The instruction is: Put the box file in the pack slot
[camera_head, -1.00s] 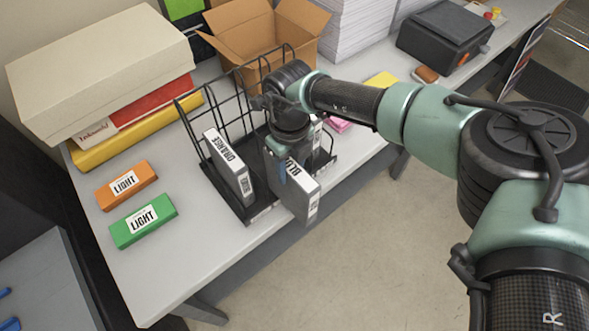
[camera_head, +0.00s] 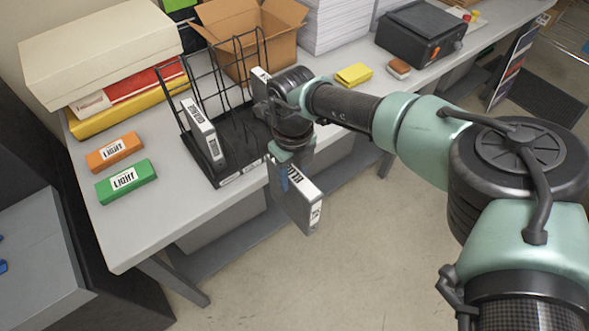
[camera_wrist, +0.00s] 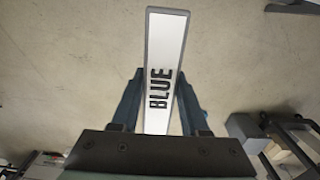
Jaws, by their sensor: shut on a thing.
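The box file (camera_head: 303,203), grey with a white spine labelled BLUE, hangs in my gripper (camera_head: 284,172) in front of the table edge, over the floor. In the wrist view the box file (camera_wrist: 166,70) sits between the two fingers of my gripper (camera_wrist: 160,105), its BLUE label facing the camera. A black wire rack (camera_head: 228,172) with slots stands on the table to the left of my gripper. A box file labelled ORANGE (camera_head: 203,130) stands upright in its left part. Another file (camera_head: 260,82) stands at its right, partly hidden by my arm.
An orange LIGHT box (camera_head: 114,152) and a green LIGHT box (camera_head: 126,181) lie left of the rack. An open cardboard carton (camera_head: 240,40) stands behind it. A yellow pad (camera_head: 354,74) and a dark machine (camera_head: 420,34) are at the right. Floor is clear below the file.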

